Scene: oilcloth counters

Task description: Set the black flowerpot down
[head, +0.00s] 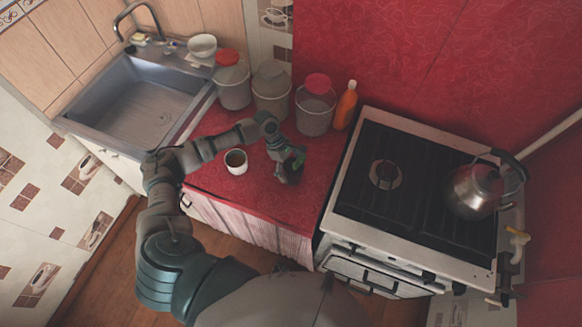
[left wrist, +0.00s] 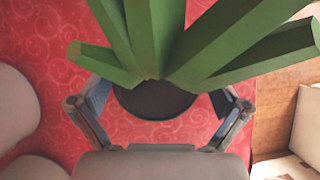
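The black flowerpot (head: 292,174) with a green plant is at the right part of the red counter in the head view, close to the stove. In the left wrist view the pot (left wrist: 155,102) shows as a dark round shape under thick green leaves. My left gripper (left wrist: 160,98) has one finger on each side of the pot. The fingers are spread, with narrow strips of red cloth between them and the pot's edge; leaves hide the fingertips. In the head view the left gripper (head: 283,158) is over the pot. The pot's underside is hidden. My right gripper is out of view.
A white cup-like pot (head: 236,161) stands left of the flowerpot on the red counter (head: 255,196). Several lidded jars (head: 271,90) and an orange bottle (head: 345,105) line the back. The stove (head: 410,190) with a kettle (head: 473,190) is at right, the sink (head: 140,105) at left.

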